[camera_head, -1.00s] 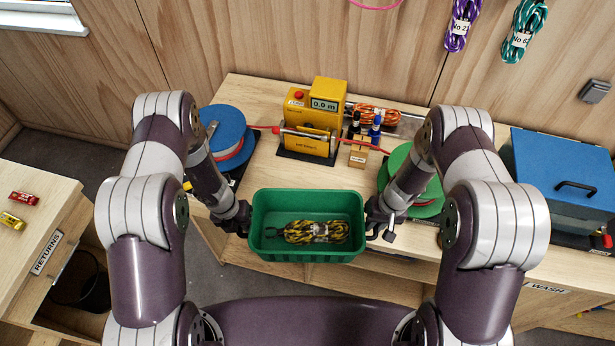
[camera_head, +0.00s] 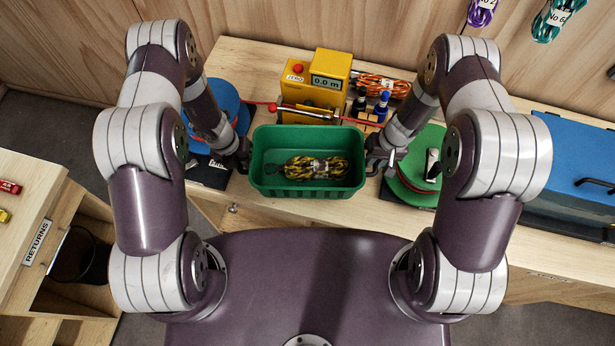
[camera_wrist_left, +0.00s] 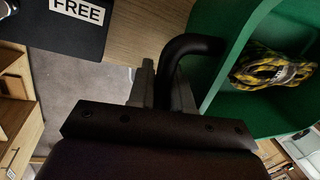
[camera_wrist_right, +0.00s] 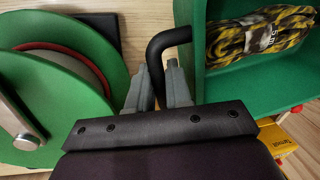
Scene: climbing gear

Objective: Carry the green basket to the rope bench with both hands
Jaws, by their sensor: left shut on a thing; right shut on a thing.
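The green basket (camera_head: 308,193) is between my two arms in the head view, level, over the front part of the rope bench (camera_head: 262,62). Whether it touches the bench top I cannot tell. A yellow and black rope coil (camera_head: 316,167) lies inside it. My left gripper (camera_head: 243,156) is shut on the black handle (camera_wrist_left: 190,45) at the basket's left end. My right gripper (camera_head: 376,162) is shut on the black handle (camera_wrist_right: 165,40) at its right end. The coil also shows in the right wrist view (camera_wrist_right: 262,35).
A yellow meter box (camera_head: 330,84) stands behind the basket, with small bottles (camera_head: 381,105) beside it. A blue reel (camera_head: 222,100) is left and a green reel (camera_head: 412,185) right. A blue bin (camera_head: 575,160) is far right. The returns counter (camera_head: 22,205) is left.

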